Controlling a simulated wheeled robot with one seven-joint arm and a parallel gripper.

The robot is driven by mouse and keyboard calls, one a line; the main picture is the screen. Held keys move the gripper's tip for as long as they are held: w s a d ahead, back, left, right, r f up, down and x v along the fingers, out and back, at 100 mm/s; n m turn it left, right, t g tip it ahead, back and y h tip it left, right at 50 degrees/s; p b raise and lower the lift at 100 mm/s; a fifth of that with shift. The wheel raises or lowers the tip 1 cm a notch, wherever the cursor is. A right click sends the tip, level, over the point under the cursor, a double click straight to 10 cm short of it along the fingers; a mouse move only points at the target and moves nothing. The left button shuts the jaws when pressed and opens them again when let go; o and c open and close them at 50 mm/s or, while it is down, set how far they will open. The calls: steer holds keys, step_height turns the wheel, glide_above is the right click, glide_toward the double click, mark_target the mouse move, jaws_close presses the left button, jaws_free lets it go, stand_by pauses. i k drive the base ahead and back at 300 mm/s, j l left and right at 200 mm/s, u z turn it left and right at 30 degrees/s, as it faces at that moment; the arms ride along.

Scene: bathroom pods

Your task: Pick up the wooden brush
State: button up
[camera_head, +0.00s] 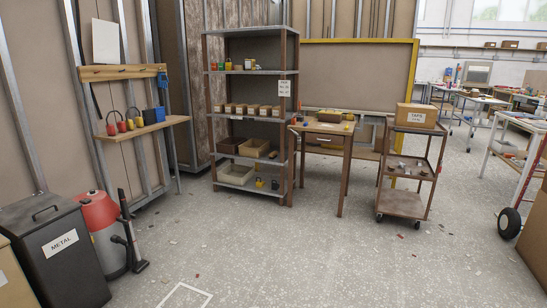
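I cannot make out a wooden brush for certain at this size. The wooden table (318,128) in the middle bears a few small items, including yellowish ones, too small to identify. The cart (405,203) to its right has small loose items on its middle shelf, also too small to name. My gripper is not in this view.
A metal shelf unit (253,119) with bins stands left of the table. A box marked TAPE (416,115) sits on the cart. A METAL bin (60,268) and a red-and-grey vacuum (101,220) stand at left. The speckled floor (310,255) in front is mostly open, with scattered scraps.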

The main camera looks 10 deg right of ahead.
mark_target(274, 155)
steer(key=i+z, duration=0.1)
steer(key=i, duration=4.4)
steer(key=i+l, duration=0.1)
steer(key=i, duration=0.75)
steer(key=i+l, duration=0.1)
steer(key=i, duration=0.75)
steer(key=i+l, duration=0.1)
steer(key=i, duration=0.8)
